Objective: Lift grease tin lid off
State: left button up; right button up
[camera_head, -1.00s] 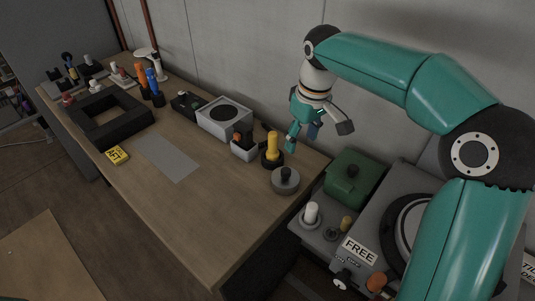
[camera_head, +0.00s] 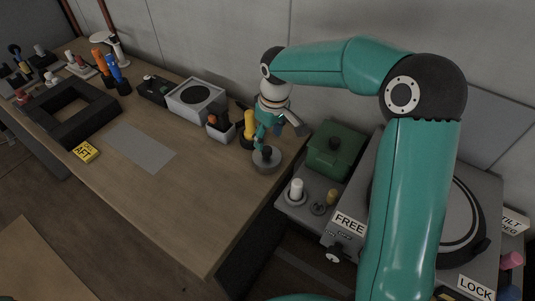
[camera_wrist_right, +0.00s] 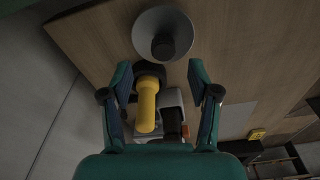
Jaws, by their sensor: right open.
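The grease tin (camera_head: 266,162) is a round grey tin with a dark knob on its lid, upright at the right end of the wooden bench. In the right wrist view the lid (camera_wrist_right: 180,24) is seen from above, with its knob (camera_wrist_right: 163,47) just beyond the fingertips. My right gripper (camera_head: 281,134) is open and empty, close above and behind the tin. In the right wrist view its spread fingers (camera_wrist_right: 159,72) lie on either side of a yellow handle (camera_wrist_right: 147,103), and contact cannot be told. My left gripper is not in view.
The yellow-handled tool (camera_head: 249,126) stands close behind the tin, beside a small light box (camera_head: 221,131). A green box (camera_head: 335,150) and a grey machine stand right of the bench.

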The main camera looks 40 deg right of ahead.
aim_at(266, 148)
jog(key=shift+w+a+f+p, duration=0.1)
jog(key=shift+a+f+p, duration=0.1)
jog(key=shift+f, duration=1.15)
jog(key=shift+w+a+f+p, duration=0.1)
jog(key=shift+f+p, duration=0.1)
jog(key=shift+f, duration=1.15)
jog(key=shift+c, duration=0.4)
grip_shut()
jog(key=shift+r, duration=0.1)
notch_tip(266, 148, up, 20)
jog(key=shift+s+d, duration=0.1)
jog(key=shift+s, duration=0.05)
